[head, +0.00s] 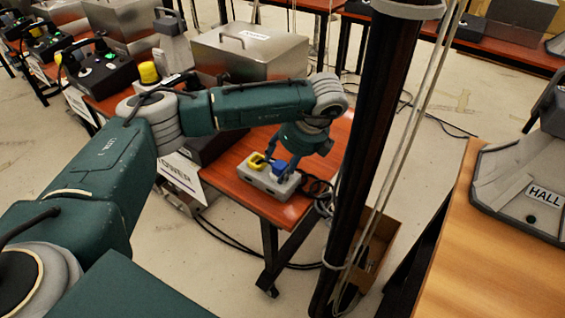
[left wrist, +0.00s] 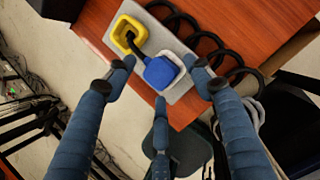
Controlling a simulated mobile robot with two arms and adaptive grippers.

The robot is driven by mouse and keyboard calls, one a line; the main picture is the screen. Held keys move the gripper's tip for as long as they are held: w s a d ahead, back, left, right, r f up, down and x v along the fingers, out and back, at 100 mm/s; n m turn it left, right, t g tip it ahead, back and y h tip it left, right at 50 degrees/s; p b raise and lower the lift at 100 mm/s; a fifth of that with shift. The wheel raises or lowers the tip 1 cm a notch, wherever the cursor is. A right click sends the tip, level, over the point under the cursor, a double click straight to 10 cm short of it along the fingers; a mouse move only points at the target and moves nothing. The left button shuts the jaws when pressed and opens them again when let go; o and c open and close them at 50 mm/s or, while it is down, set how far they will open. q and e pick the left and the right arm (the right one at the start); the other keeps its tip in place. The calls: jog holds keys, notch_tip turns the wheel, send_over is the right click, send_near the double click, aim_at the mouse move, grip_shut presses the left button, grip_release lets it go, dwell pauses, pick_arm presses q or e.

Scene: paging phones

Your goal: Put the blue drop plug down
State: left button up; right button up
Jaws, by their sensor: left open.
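The blue drop plug (head: 279,168) sits on the right part of a grey block (head: 262,181) at the front end of a red-brown table. In the left wrist view the blue plug (left wrist: 160,73) is over a pale square seat on the block, beside a yellow-rimmed opening (left wrist: 128,30); a short black cord runs between the two. My left gripper (head: 283,160) is open, its fingers spread around the blue plug with visible gaps. Whether the plug is fully seated cannot be told. My right gripper is not in view.
A coiled black cable (left wrist: 205,42) lies beside the block. A dark post (head: 370,150) with hanging cords stands just right of the table. A metal case (head: 250,55) is behind my arm.

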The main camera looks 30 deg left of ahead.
pick_arm(q)
jog(key=shift+r+p, duration=0.3)
jog(key=shift+p, duration=0.1)
jog(key=p+v, duration=0.3)
jog(key=v, duration=0.4)
jog(key=shift+r, duration=0.2)
jog(key=shift+d, duration=0.15)
dwell(0.4)
jog(key=shift+f, duration=0.15)
